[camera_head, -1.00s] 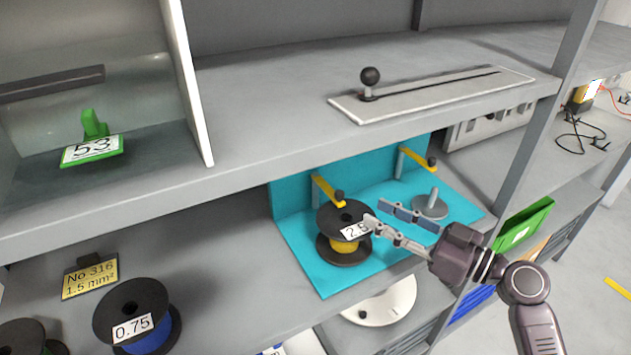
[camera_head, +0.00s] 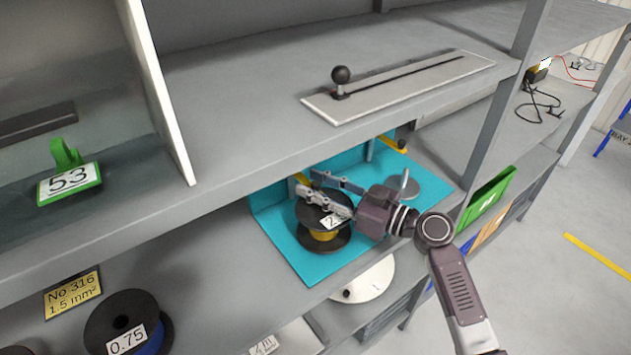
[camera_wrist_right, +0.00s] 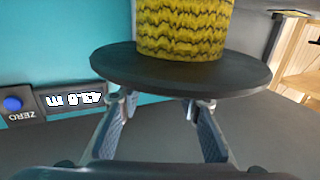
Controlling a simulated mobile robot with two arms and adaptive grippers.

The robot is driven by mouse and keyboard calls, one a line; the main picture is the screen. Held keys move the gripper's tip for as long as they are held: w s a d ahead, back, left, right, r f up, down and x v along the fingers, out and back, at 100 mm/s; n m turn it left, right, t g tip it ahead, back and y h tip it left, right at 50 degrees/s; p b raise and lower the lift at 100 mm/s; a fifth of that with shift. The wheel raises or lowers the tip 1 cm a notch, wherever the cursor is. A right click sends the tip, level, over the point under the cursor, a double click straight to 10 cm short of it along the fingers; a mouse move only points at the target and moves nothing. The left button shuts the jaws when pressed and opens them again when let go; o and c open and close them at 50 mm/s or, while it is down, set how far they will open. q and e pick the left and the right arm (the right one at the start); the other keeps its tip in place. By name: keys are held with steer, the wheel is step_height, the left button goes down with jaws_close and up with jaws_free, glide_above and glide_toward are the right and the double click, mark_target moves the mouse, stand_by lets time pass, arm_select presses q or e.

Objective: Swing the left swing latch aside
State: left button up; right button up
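The left swing latch (camera_head: 302,179) is a yellow bar on a post in the turquoise bay; only a bit of yellow shows behind my right gripper, and its black knob is hidden. My right gripper (camera_head: 306,181) reaches over the top of the black reel with yellow cable (camera_head: 322,235), fingers apart at the latch. In the right wrist view the fingers (camera_wrist_right: 158,99) are spread, with the reel's black flange (camera_wrist_right: 180,75) across the view just beyond their tips. I cannot tell whether they touch the latch. My left gripper is not in view.
The right swing latch (camera_head: 393,144) and a grey disc with a peg (camera_head: 403,187) are at the bay's right. The shelf above carries a slotted plate with a black knob (camera_head: 400,85). A 0.75 reel (camera_head: 125,318) stands lower left.

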jaws_close()
stand_by(0.3)
